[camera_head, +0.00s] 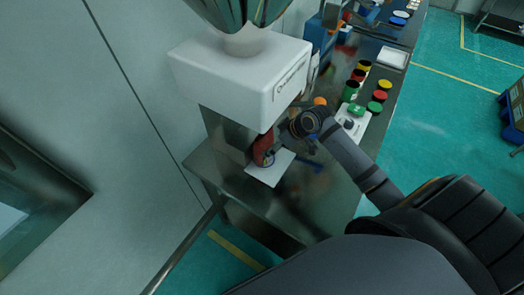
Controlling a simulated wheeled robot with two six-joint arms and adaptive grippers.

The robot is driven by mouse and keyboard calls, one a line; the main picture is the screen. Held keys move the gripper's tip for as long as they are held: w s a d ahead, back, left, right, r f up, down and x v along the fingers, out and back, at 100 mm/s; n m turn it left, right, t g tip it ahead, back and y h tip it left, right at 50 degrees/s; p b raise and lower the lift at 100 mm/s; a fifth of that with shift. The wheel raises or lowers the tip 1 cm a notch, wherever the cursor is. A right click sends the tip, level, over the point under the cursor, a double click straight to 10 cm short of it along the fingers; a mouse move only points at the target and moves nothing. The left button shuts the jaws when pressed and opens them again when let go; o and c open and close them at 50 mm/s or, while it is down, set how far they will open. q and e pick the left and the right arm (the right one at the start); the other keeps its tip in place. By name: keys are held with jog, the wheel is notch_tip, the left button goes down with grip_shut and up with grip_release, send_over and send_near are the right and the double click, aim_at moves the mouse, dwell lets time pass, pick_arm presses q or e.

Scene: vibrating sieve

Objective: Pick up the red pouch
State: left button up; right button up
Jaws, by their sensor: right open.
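The red pouch (261,142) stands at the near end of the steel bench, close to the body of the white-topped machine. My right arm comes in from the right, and my right gripper (272,149) is at the pouch's right side. The gripper is open; its dark fingers are small here, and I cannot tell whether they touch the pouch. Part of the pouch is hidden by the gripper. My left gripper is not in view.
The white machine (244,82) stands just behind the pouch. A white sheet (265,176) lies on the steel bench (235,190) beneath the gripper. Several jars with coloured lids, such as a green one (350,91), stand farther along. The bench's near left corner is bare.

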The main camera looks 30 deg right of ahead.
aim_at(269, 145)
jog(key=x, duration=0.2)
jog(key=shift+w+a+f, duration=0.15)
jog(key=shift+w+f, duration=0.05)
jog(key=shift+w, duration=0.05)
jog(key=shift+w+a+f, duration=0.1)
jog(key=shift+w+f, duration=0.1)
jog(key=shift+w+a+f+p, duration=0.1)
jog(key=shift+a+f+p, duration=0.05)
jog(key=shift+f+p, duration=0.25)
jog(key=x, duration=0.3)
jog(key=shift+f+p, duration=0.4)
jog(key=shift+w+a+f, duration=0.15)
jog(key=shift+w+f, duration=0.05)
jog(key=shift+f, duration=0.05)
jog(key=shift+s, duration=0.15)
jog(key=c, duration=0.5)
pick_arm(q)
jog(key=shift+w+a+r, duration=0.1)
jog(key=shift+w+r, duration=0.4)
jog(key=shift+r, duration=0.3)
pick_arm(e)
jog(key=c, duration=0.4)
